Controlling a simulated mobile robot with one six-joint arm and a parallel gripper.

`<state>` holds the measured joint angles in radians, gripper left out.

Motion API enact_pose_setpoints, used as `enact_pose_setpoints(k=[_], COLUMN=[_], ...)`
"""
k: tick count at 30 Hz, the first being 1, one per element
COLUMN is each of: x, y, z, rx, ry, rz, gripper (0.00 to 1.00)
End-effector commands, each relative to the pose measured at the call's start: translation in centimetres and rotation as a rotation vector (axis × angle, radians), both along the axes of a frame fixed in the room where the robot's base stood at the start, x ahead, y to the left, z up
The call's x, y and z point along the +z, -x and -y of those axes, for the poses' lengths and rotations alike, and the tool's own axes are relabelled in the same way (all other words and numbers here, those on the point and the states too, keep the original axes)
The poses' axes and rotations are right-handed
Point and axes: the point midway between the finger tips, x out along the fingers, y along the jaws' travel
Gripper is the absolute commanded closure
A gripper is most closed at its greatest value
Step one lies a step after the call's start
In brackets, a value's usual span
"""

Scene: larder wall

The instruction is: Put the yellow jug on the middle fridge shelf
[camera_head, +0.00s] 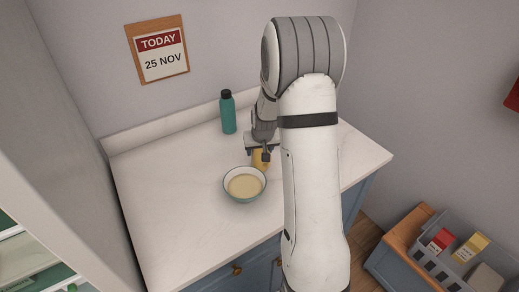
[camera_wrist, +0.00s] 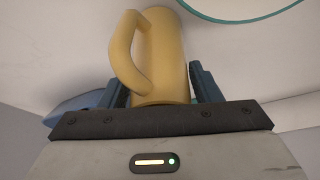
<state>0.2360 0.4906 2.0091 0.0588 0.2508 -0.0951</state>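The yellow jug (camera_wrist: 163,60) lies between the two fingers of my gripper (camera_wrist: 160,88) in the wrist view, its handle on the left. The fingers are close on either side of it; I cannot tell whether they press on it. In the head view my gripper (camera_head: 262,148) is low over the counter, with the jug (camera_head: 260,160) partly hidden beneath it, just behind the bowl. I cannot tell whether the jug touches the counter. At the lower left a few pale shelves (camera_head: 18,258) show, perhaps of the fridge; which is the middle one is unclear.
A bowl with cream-coloured contents (camera_head: 244,186) stands right in front of the jug. A teal bottle (camera_head: 228,112) stands behind, to the left. The left part of the counter (camera_head: 165,200) is clear. A grey crate with cartons (camera_head: 440,262) is at the lower right.

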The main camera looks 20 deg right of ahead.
Motion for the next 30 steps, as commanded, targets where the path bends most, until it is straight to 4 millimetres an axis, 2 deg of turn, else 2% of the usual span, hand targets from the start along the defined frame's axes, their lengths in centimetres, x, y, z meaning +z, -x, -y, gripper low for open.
enact_pose_setpoints(k=[1,6,17,23,30], x=[0.0,0.0,0.8,3.7,8.1], y=[0.0,0.0,0.1,1.3,3.1], z=[0.0,0.0,-0.1,-0.4,-0.7], rx=[0.0,0.0,0.001,0.001,0.003], ry=[0.0,0.0,0.0,0.0,0.001], rz=[0.0,0.0,0.002,0.005,0.005], gripper=[0.38,0.26,0.26,0.26,0.26])
